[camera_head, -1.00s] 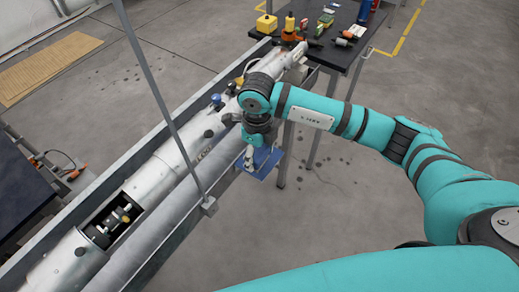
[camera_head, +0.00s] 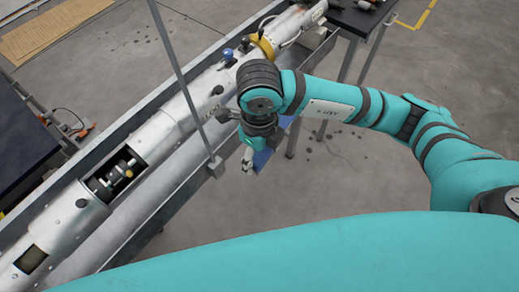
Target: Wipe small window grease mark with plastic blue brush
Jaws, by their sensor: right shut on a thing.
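My right gripper (camera_head: 247,160) is shut on the blue brush (camera_head: 264,157), a flat blue piece partly hidden behind the fingers. It hangs beside the right side of the metal trough. A long silver tube (camera_head: 180,118) lies in the trough. A small square window (camera_head: 31,260) with a brownish inside is in the tube at the lower left, well away from the brush. A larger opening (camera_head: 113,176) with dark fittings is farther up the tube. I cannot make out a grease mark. My left gripper is not in view.
A thin grey post (camera_head: 181,75) rises from the trough's near edge between the gripper and the larger opening. A dark table (camera_head: 357,17) stands at the top right. Another dark surface (camera_head: 22,140) is at the left. The floor right of the trough is open.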

